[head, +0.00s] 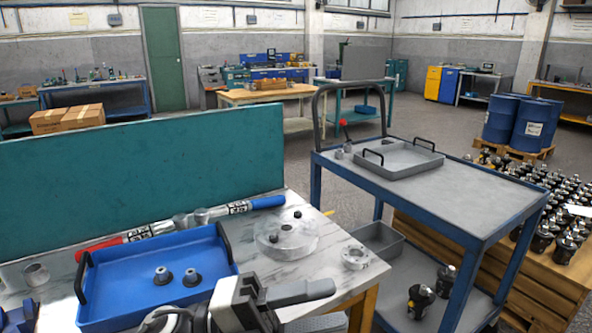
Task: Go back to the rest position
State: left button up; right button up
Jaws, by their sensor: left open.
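My left gripper (268,295) is at the bottom centre of the head view, in front of the workbench (335,245). Its jaws are open and I see nothing held between them. It overlaps the near right corner of a blue tray (118,311). Two small dark grey parts (162,276) stand in the tray. A pale round plate (287,236) with dark knobs lies behind the gripper, apart from it. A small metal ring (355,257) lies near the bench's right edge. My right gripper is not in view.
A teal panel (140,160) stands along the bench's back. Red and blue tools (150,230) lie before it. A blue-framed cart (450,205) with a grey tray (405,160) stands to the right. Several black motors (565,245) fill a wooden stand (540,285) beyond it.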

pick_arm(q)
jog(key=w+a+f+n+t+y, duration=0.3)
jog(key=a+f+n+t+y, duration=0.15)
jog(key=n+t, duration=0.6)
jog(key=w+a+f+n+t+y, duration=0.2)
jog(key=a+f+n+t+y, duration=0.4)
jog(key=n, duration=0.7)
jog(key=s+a+f+n+g+y, duration=0.2)
jog(key=s+f+n+g+y, duration=0.1)
jog(key=f, duration=0.5)
jog(key=s+a+f+n+g+y+p, duration=0.1)
jog(key=s+a+f+n+g+y, duration=0.2)
jog(key=s+f+n, duration=0.4)
notch_tip(320, 180, down, 2)
jog(key=shift+s+a+y, duration=0.25)
jog(key=shift+s+y, duration=0.2)
jog(key=shift+y, duration=0.4)
